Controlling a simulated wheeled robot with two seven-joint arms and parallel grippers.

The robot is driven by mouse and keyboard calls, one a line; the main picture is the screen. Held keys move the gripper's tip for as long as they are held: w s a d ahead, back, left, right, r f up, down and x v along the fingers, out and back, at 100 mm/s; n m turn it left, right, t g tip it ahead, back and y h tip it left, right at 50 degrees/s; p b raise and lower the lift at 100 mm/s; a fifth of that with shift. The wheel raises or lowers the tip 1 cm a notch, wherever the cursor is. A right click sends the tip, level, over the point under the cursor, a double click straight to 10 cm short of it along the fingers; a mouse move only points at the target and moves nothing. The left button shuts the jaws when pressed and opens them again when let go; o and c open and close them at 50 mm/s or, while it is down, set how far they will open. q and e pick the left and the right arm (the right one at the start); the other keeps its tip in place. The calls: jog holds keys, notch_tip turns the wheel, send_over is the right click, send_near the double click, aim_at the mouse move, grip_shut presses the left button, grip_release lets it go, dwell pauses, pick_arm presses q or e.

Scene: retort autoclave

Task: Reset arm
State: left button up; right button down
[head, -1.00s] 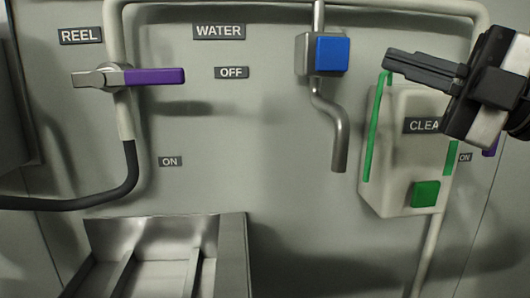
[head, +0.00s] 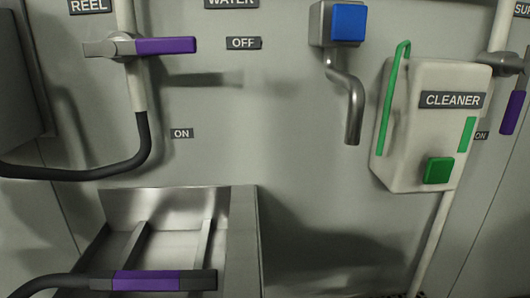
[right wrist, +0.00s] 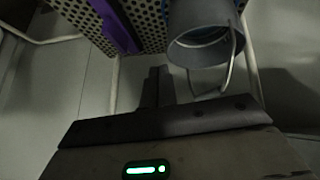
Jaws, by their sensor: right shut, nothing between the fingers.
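My right gripper (right wrist: 157,84) shows in the right wrist view with its two fingers together and nothing between them. It is below a grey bucket (right wrist: 200,25) with a wire handle and a perforated metal basket (right wrist: 150,18) with a purple bar (right wrist: 116,25). It looks apart from them, though the exact distance is hard to judge. Neither of my grippers shows in the head view now, and my left one is in no view.
The wall holds a purple-handled reel valve (head: 165,46), a blue-button tap (head: 348,22), a cleaner dispenser (head: 410,140) and another purple handle (head: 513,112). Below is a metal sink (head: 165,207). A black hose with a purple band (head: 146,281) crosses its front.

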jog(key=s+a+f+g+y, duration=0.1)
jog(key=s+a+f+g, duration=0.25)
jog(key=s, duration=0.45)
jog(key=w+a+f+n+t+y+p, duration=0.1)
jog(key=w+a+f+t+y, duration=0.1)
jog(key=w+a+t, duration=0.3)
jog(key=shift+w+a+f+t+y, duration=0.35)
jog(key=shift+w+t+y, duration=0.45)
jog(key=shift+t, duration=0.15)
jog(key=shift+s, duration=0.1)
